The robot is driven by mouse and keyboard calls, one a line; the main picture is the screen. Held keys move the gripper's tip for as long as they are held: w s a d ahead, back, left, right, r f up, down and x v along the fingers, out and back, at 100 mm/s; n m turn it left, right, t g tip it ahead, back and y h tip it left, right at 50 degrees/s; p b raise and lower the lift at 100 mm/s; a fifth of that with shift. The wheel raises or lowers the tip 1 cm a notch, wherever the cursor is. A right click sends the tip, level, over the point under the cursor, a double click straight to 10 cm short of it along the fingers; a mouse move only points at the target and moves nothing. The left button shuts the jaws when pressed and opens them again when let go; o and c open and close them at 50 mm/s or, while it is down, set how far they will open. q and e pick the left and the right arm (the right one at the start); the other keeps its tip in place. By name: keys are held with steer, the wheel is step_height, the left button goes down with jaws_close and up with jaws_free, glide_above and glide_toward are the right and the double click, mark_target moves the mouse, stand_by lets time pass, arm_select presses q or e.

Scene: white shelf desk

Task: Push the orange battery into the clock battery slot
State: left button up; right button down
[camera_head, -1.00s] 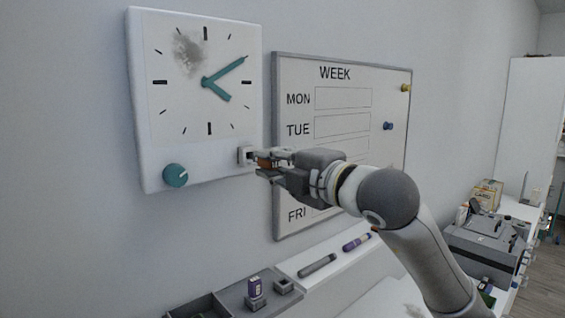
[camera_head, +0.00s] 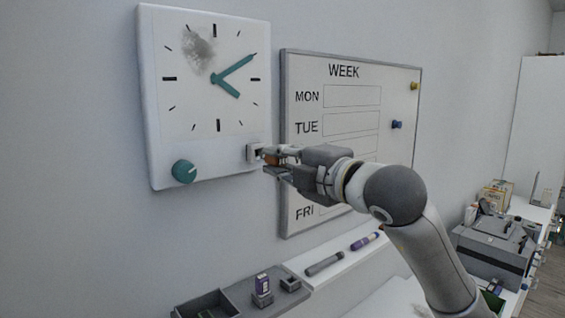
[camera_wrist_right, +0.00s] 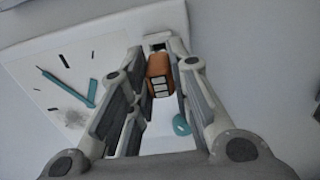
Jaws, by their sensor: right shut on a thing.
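The white square clock (camera_head: 205,150) hangs on the wall with teal hands and a teal knob (camera_head: 184,171) at its lower left. The battery slot (camera_head: 253,152) is a small white housing with a dark opening at the clock's lower right corner. My right gripper (camera_head: 271,162) is shut on the orange battery (camera_wrist_right: 159,75), just to the right of the slot. In the right wrist view the slot (camera_wrist_right: 156,42) lies right beyond the battery's far end. I cannot tell whether the battery's tip touches or enters the opening. My left gripper is not in view.
A whiteboard week planner (camera_head: 352,75) hangs right of the clock, partly behind my right arm. A grey machine (camera_head: 492,245) stands at the right.

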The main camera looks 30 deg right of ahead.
mark_target(284, 161)
steer(key=shift+b, duration=0.45)
stand_by(0.9)
steer(key=shift+w, duration=0.25)
stand_by(0.3)
steer(key=shift+w+a, duration=0.1)
steer(key=shift+w, duration=0.25)
steer(key=shift+w, duration=0.2)
steer(key=c, duration=1.3)
jaws_free()
steer(key=shift+o, duration=0.2)
steer(key=s, duration=0.7)
steer(key=shift+s+d, duration=0.2)
steer(key=shift+d, duration=0.05)
